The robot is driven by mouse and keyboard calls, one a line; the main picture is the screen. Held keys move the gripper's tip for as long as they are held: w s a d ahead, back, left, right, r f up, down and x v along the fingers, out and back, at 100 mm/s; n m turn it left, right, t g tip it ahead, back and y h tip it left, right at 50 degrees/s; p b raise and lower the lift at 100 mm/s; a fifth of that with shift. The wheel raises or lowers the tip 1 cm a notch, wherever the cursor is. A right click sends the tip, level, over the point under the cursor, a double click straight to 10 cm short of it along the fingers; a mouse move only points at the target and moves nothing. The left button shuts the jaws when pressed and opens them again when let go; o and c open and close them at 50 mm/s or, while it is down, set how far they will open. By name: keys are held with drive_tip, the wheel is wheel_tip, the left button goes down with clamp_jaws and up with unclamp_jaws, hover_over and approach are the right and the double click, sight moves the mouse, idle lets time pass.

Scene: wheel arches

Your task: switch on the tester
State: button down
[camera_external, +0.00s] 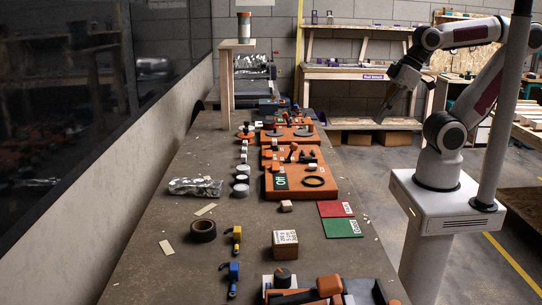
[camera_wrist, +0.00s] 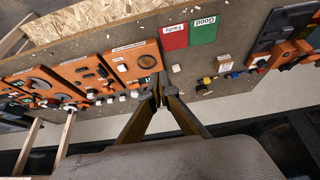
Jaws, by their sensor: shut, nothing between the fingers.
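My gripper (camera_external: 381,119) is raised beside the right edge of the table, above and apart from everything on it. Its fingertips (camera_wrist: 159,90) are together and empty in the wrist view. No object carries a readable tester label. A dark and orange device (camera_external: 300,291) at the near end of the table may be the tester; it is cut off by the bottom edge. It seems to be the dark and orange group (camera_wrist: 283,45) at the right of the wrist view. I cannot make out its switch or whether it is on.
Red (camera_external: 335,209) and green (camera_external: 343,228) cards lie by the right edge, beyond a small box (camera_external: 285,244). Blue (camera_external: 232,278) and yellow (camera_external: 235,239) tools and a tape roll (camera_external: 203,230) lie left. The near left table is clear.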

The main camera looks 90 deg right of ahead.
drive_tip(key=w+d+f, duration=0.2)
drive_tip(key=w+d, duration=0.3)
drive_tip(key=w, duration=0.4)
drive_tip(key=w+d+f+g, duration=0.1)
drive_tip(key=w+d+f, duration=0.1)
drive_tip(key=w+d, duration=0.4)
drive_tip(key=w+d+f+g, duration=0.1)
drive_tip(key=w+d, duration=0.4)
drive_tip(key=w, duration=0.7)
drive_tip(key=shift+w+d+f+h, duration=0.15)
drive_tip(key=shift+w+f+h, duration=0.2)
drive_tip(key=shift+f, duration=0.35)
drive_tip(key=shift+f, duration=0.15)
hover_over(275, 163)
drive_tip(key=f, duration=0.7)
drive_tip(key=s+f, duration=0.1)
drive_tip(key=f, duration=0.3)
drive_tip(key=shift+a+f, duration=0.3)
drive_tip(key=shift+a, duration=0.05)
drive_tip(key=shift+w+d+f, duration=0.1)
drive_tip(key=shift+d+f, duration=0.1)
drive_tip(key=shift+f, duration=0.6)
